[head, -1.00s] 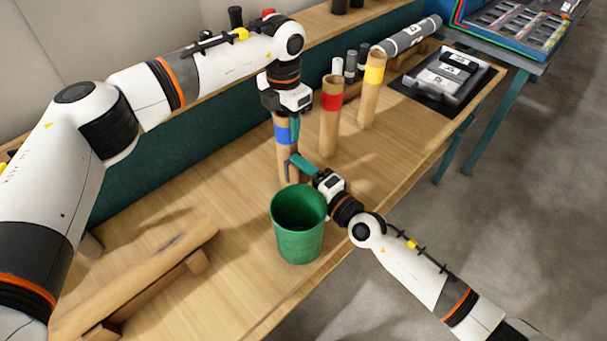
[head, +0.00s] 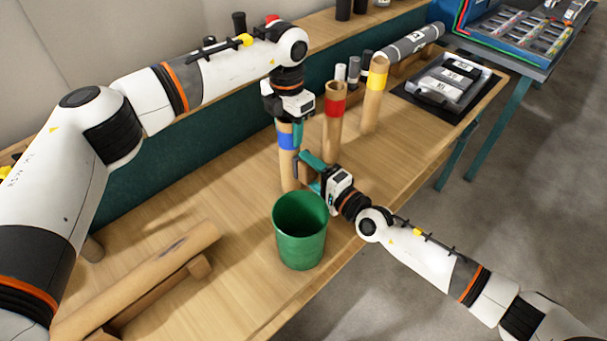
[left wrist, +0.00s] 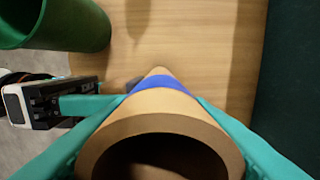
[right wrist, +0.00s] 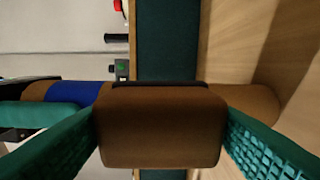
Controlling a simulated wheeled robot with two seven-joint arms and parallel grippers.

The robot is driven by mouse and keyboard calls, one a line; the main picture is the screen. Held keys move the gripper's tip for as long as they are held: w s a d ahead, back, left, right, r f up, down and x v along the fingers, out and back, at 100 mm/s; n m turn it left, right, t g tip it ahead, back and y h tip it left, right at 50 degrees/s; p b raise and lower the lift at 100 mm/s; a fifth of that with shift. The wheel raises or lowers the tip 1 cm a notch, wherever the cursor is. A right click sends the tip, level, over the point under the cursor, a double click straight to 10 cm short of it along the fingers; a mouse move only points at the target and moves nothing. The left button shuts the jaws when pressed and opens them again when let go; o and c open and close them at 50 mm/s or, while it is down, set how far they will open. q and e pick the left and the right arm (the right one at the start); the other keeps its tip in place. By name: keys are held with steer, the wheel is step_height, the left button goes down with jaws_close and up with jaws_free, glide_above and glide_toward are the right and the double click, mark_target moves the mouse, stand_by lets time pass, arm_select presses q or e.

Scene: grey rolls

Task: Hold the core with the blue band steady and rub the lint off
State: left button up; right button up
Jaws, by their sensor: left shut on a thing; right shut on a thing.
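The core with the blue band (head: 288,141) is a brown cardboard tube standing upright on the bench. My left gripper (head: 289,122) comes from above and is shut around its upper end. The left wrist view looks down on its open rim (left wrist: 160,125), between the teal fingers. My right gripper (head: 309,172) is beside the core's lower part and is shut on a brown block (right wrist: 160,128) with a dark edge facing the core. In the right wrist view the core passes behind the block; whether they touch I cannot tell. I cannot make out any lint.
A green bin (head: 300,232) stands just in front of the core. Cores with a red band (head: 335,106) and a yellow band (head: 377,80) stand behind to the right. A wooden cradle with a roll (head: 145,275) lies at the left. The bench front is fairly clear.

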steer(key=shift+w+d, duration=0.4)
steer(key=shift+s+a, duration=1.4)
steer(key=shift+a, duration=0.05)
steer(key=shift+s+r, duration=0.1)
steer(key=shift+r, duration=0.05)
steer(key=shift+d+r, duration=0.1)
steer(key=shift+r, duration=0.2)
steer(key=shift+w+d, duration=0.4)
steer(key=shift+w, duration=0.05)
steer(key=shift+w+d, duration=1)
steer(key=shift+d, duration=0.05)
steer(key=shift+s+a+f, duration=0.1)
steer(key=shift+s+a, duration=0.15)
steer(key=shift+a, duration=0.3)
steer(key=shift+s+a, duration=1.1)
steer(key=shift+a, duration=0.1)
